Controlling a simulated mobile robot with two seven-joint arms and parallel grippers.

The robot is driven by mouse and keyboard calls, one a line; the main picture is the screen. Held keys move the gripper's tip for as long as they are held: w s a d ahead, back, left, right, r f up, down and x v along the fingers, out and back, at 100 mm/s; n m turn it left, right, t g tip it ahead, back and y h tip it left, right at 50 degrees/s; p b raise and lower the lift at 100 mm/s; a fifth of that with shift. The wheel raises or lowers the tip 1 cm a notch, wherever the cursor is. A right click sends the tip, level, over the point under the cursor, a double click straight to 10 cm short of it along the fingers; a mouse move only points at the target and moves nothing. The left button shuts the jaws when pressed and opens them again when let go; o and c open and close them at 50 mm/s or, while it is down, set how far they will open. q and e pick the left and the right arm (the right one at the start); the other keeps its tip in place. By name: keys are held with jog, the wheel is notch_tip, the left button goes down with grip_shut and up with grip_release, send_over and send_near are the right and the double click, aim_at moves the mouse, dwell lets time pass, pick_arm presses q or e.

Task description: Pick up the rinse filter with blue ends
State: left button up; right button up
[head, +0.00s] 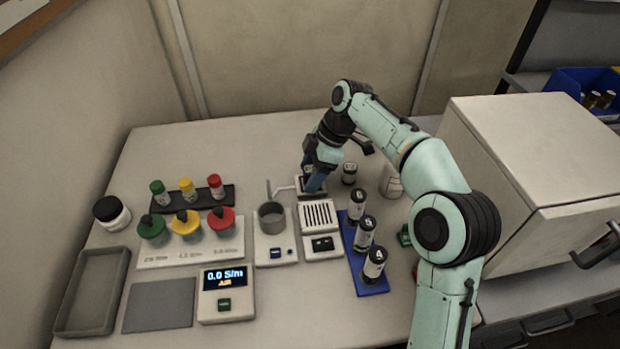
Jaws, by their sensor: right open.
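My right gripper (316,178) reaches down from the right arm, over the back middle of the table. Its fingers point down and are open, close to a small white station (310,190) behind the grilled device. I cannot make out a filter with blue ends; the fingers cover part of that spot. A blue rack (371,280) to the right of the gripper holds three white cylinders with black ends and numbers, the nearest of them in front (374,262). A small dark-topped vial (349,173) stands just right of the gripper. My left gripper is not in view.
A grilled device (319,215) stands in front of the gripper, with a metal cup (271,217) on a stand to its left. A large grey box (540,170) stands at right, partly behind my arm. A grey tray (93,290) and a display unit (226,295) are at front left.

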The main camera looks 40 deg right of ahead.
jog(key=shift+a+f, duration=0.15)
jog(key=shift+f, duration=0.05)
jog(key=c, duration=1.1)
jog(key=shift+r, duration=0.1)
